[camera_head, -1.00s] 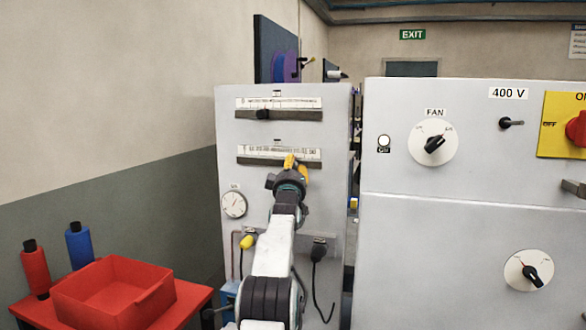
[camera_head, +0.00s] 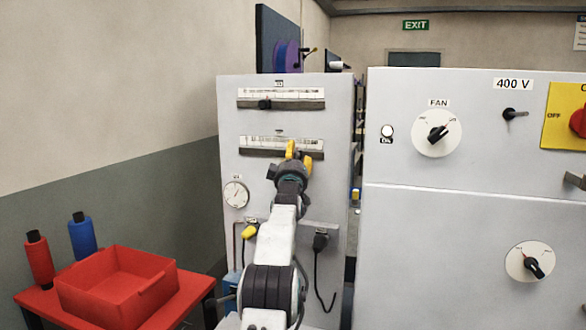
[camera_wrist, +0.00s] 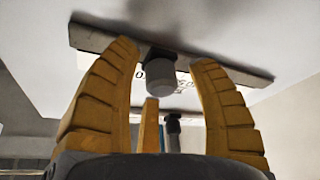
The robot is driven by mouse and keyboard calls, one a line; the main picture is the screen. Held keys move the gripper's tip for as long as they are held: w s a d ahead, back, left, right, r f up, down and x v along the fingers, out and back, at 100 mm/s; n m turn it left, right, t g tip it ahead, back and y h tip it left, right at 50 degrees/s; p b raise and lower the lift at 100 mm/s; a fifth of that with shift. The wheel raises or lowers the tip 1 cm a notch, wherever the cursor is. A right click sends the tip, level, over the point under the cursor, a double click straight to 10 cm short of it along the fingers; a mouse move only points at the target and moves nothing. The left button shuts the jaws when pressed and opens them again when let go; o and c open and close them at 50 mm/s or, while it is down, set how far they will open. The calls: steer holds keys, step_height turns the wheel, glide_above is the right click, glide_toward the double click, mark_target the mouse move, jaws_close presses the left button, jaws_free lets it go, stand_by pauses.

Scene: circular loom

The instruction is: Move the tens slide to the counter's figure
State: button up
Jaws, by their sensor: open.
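Two horizontal slide scales are on the grey cabinet (camera_head: 230,140). The upper scale (camera_head: 300,94) has a black knob (camera_head: 264,104) left of its middle. My gripper (camera_head: 296,152) is in front of the right half of the lower scale (camera_head: 262,142) and hides that scale's knob. The small labels above the scales are too small to read, so I cannot tell which is the tens slide. In the wrist view, my gripper (camera_wrist: 164,55) is open, with a grey knob (camera_wrist: 161,75) of the nearer bar (camera_wrist: 95,38) between its yellow fingers. A second knob (camera_wrist: 173,128) shows farther off. Contact cannot be told.
A round gauge (camera_head: 236,194) is below the scales at left. A yellow-ended plug (camera_head: 250,231) and a black plug (camera_head: 320,242) hang lower. A cabinet with a fan dial (camera_head: 437,132) stands at right.

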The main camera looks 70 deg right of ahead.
steer(key=v, duration=1.1)
steer(key=shift+a, duration=0.4)
steer(key=shift+s+f, duration=0.1)
steer(key=shift+s, duration=0.05)
stand_by(0.3)
steer(key=shift+p+x, duration=1.5)
steer(key=shift+x, duration=4.5)
